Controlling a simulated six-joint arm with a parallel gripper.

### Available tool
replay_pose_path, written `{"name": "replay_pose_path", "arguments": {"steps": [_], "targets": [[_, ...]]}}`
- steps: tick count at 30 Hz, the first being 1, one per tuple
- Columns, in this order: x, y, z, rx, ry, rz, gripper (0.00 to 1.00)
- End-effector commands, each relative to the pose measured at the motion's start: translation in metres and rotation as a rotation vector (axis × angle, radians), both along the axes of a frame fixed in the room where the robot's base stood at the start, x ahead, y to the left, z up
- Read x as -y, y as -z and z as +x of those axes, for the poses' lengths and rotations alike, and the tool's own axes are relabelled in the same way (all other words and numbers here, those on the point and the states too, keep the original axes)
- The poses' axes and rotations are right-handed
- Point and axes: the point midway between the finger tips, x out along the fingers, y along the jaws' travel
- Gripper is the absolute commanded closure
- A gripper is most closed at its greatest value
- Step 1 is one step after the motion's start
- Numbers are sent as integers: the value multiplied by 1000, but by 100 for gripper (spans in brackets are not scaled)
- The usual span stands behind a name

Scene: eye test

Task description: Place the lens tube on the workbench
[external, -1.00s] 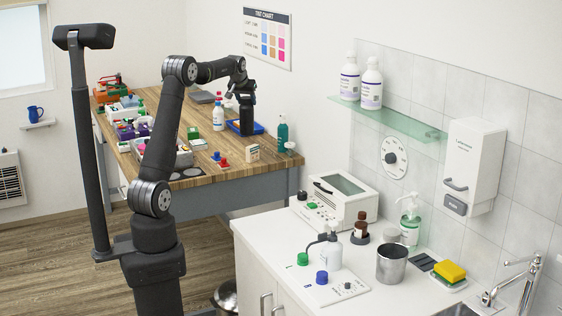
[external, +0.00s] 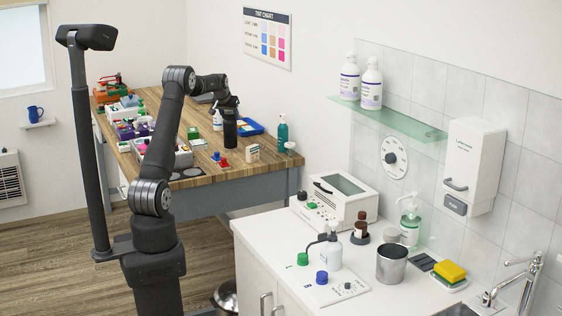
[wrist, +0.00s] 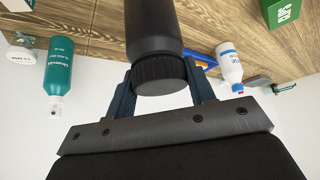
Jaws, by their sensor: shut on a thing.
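The lens tube (external: 230,130) is a black cylinder held upright over the front right part of the wooden workbench (external: 199,180). My gripper (external: 229,107) is shut on its upper end. In the wrist view the smooth tube (wrist: 150,28) has a ribbed collar or cap (wrist: 161,76), and the fingers of my gripper (wrist: 160,70) sit on both sides of it. The tube's lower end is close to the bench top (wrist: 92,20); whether it touches I cannot tell.
Near the tube are a blue tray (external: 253,128), a teal bottle (external: 282,133), a white bottle (external: 217,121), a small box (external: 253,153) and red pieces (external: 222,163). Bins (external: 170,155) crowd the bench's left side. Some bare wood shows at the front edge.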

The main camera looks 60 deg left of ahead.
Motion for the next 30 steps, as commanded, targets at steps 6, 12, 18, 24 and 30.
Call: {"name": "replay_pose_path", "arguments": {"steps": [6, 12, 18, 24, 30], "targets": [[0, 18, 0, 1, 0, 1, 90], [0, 18, 0, 1, 0, 1, 90], [0, 20, 0, 0, 0, 0, 29], [1, 20, 0, 0, 0, 0, 29], [3, 11, -2, 1, 0, 1, 29]]}}
